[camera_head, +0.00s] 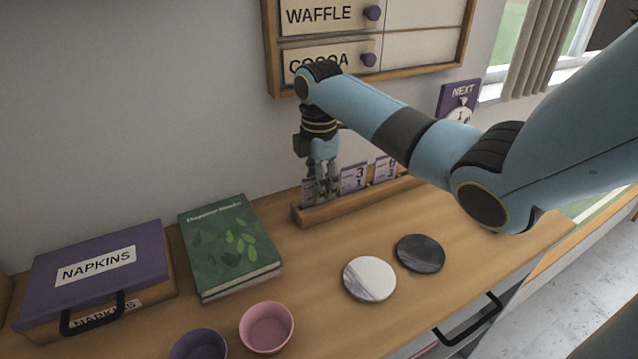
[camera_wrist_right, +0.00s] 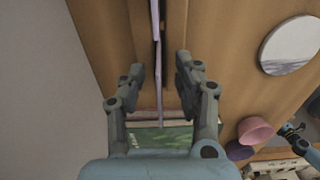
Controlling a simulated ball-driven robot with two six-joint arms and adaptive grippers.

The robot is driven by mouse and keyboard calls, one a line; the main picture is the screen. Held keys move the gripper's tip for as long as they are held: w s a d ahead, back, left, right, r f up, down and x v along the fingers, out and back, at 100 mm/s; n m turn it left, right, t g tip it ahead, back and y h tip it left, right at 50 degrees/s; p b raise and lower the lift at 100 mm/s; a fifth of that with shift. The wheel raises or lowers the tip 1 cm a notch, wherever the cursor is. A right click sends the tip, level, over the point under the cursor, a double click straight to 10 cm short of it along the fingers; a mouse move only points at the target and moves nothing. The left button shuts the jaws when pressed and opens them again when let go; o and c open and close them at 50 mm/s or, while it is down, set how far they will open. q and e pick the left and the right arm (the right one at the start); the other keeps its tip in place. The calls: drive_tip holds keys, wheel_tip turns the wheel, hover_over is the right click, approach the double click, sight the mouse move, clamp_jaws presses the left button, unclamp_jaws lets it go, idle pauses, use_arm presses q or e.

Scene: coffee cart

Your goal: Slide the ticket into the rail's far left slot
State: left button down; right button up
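The wooden ticket rail (camera_head: 350,207) stands at the back of the counter against the wall. My right gripper (camera_head: 322,190) points down over its left end; it also shows in the wrist view (camera_wrist_right: 161,78). A purple and white ticket (camera_head: 308,190) stands at the rail's left end, partly hidden behind the fingers. In the wrist view the ticket (camera_wrist_right: 159,85) is edge-on between the two fingers, with a gap on each side. The fingers are open. The ticket's lower edge is hidden. Part of my left gripper (camera_wrist_right: 291,130) seems to show at the wrist view's lower right.
Another ticket marked 3 (camera_head: 354,178) and a further ticket (camera_head: 385,168) stand in the rail to the right. A green book (camera_head: 230,245), napkin box (camera_head: 60,255), pink cup (camera_head: 267,328), purple cup (camera_head: 200,345), white coaster (camera_head: 369,279) and dark coaster (camera_head: 419,254) occupy the counter.

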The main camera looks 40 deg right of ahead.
wheel_tip(320, 180, up, 12)
drive_tip(key=shift+f, duration=0.2)
idle(0.6)
